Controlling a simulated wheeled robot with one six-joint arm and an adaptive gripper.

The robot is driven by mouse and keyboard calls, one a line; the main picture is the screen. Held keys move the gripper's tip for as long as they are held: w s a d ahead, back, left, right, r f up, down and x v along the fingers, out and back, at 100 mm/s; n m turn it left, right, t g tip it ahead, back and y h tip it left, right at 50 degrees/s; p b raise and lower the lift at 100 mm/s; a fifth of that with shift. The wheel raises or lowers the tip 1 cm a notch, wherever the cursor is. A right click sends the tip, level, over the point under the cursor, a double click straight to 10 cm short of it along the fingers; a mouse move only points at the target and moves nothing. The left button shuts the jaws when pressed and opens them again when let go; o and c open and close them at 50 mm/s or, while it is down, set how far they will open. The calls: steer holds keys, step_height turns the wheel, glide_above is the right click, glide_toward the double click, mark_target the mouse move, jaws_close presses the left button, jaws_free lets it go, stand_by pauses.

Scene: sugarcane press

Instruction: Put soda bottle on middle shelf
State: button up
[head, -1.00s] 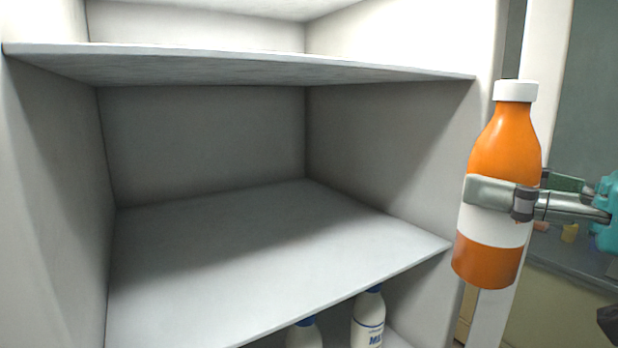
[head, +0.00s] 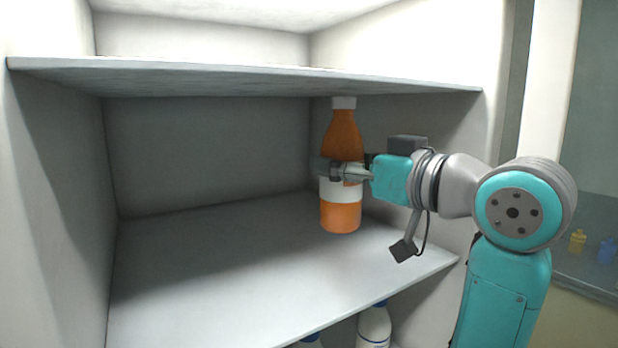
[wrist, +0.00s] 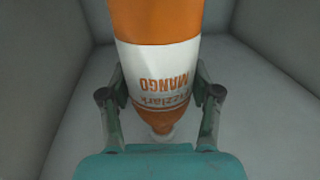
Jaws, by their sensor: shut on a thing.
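The soda bottle (head: 341,215) is orange with a white cap and a white label band. It is upright between the middle shelf (head: 220,270) and the shelf above, near the right side. I cannot tell whether its base touches the middle shelf. My gripper (head: 340,171) is shut on the bottle around its label, reaching in from the right. In the wrist view the bottle (wrist: 155,58) appears upside down with "MANGO" on its label, between the fingers of my gripper (wrist: 160,100).
The upper shelf (head: 240,78) is close above the bottle's cap. The right cabinet wall (head: 440,125) stands behind my wrist. White bottles with blue caps, such as this one (head: 373,328), stand on the shelf below. The left and middle of the middle shelf are clear.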

mark_target(357, 192)
steer(key=w+a+f, duration=0.3)
steer(key=w+a, duration=0.2)
steer(key=shift+w+f, duration=0.2)
steer(key=shift+w, duration=0.1)
steer(key=shift+a+f, duration=0.1)
steer(key=shift+f, duration=0.5)
steer(key=o, duration=1.6)
steer(key=shift+f, duration=0.1)
steer(key=shift+c, duration=0.2)
steer(key=v, duration=0.8)
steer(key=r+v, duration=0.1)
steer(key=v, duration=0.3)
steer(key=shift+r, duration=0.15)
